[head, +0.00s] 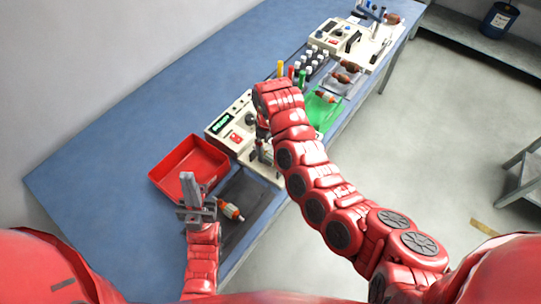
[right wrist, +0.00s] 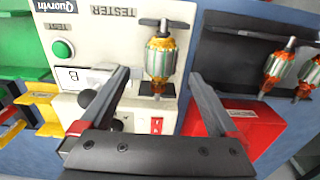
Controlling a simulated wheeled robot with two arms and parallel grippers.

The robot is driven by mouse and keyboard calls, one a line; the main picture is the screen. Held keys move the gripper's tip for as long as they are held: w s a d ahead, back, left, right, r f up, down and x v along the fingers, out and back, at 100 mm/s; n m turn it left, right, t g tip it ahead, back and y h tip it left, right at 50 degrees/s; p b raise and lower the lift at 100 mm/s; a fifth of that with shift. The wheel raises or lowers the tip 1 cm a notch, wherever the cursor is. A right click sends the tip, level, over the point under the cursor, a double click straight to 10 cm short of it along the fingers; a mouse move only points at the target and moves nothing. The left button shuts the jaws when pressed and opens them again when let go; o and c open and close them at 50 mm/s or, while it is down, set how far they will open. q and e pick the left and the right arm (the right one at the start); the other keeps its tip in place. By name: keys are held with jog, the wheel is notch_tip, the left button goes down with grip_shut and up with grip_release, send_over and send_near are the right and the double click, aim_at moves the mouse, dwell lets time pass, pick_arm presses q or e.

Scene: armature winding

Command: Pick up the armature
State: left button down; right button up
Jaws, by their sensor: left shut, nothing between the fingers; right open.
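In the right wrist view, an armature (right wrist: 160,58) with a silver core and orange windings stands upright at the tester (right wrist: 120,14), under a dark crossbar. My right gripper (right wrist: 159,76) is open, one finger on either side of the armature's lower part in the picture; no contact shows. In the head view my right arm hides most of that gripper and this armature. Another armature (head: 231,211) lies on a dark tray (head: 240,190) right of the left gripper; two show in the right wrist view (right wrist: 281,68).
An empty red bin (head: 160,180) stands on the blue table (head: 110,150). The table's left side is clear.

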aim_at(270, 154)
notch_tip(270, 154, down, 4)
jog(key=shift+s+d+f+p, duration=0.1)
jog(key=shift+s+d+p, duration=0.05)
jog(key=shift+p, duration=1.05)
jog(key=shift+f, duration=0.35)
grip_shut()
